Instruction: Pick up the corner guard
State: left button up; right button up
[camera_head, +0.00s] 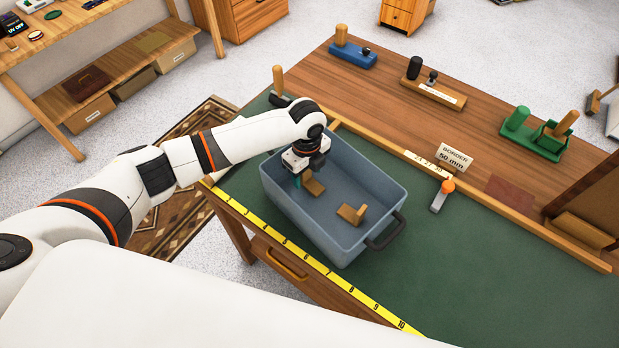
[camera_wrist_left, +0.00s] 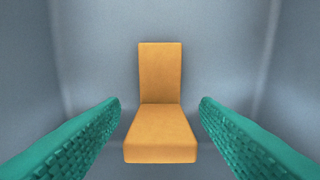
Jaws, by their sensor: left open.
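Two tan, L-shaped corner guards lie in the grey-blue bin (camera_head: 275,194) on the green table mat. One corner guard (camera_head: 313,186) is at the bin's far left, under my left gripper (camera_head: 298,181). The other corner guard (camera_head: 352,214) lies apart, closer to the bin's handle end. In the left wrist view, a corner guard (camera_wrist_left: 160,118) sits centred between the two green fingers of my left gripper (camera_wrist_left: 160,125). The fingers are open, with a gap on each side of it. My right gripper is not in view.
The bin's walls surround my gripper, and a dark handle (camera_head: 386,232) is at its near right end. A yellow ruler (camera_head: 290,247) runs along the table edge. An orange-tipped tool (camera_head: 442,196) and a border sign (camera_head: 455,158) stand to the right.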

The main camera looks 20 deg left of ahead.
pick_arm(q)
jog(key=c, duration=1)
jog(key=shift+c, duration=0.2)
jog(key=shift+r, duration=0.15)
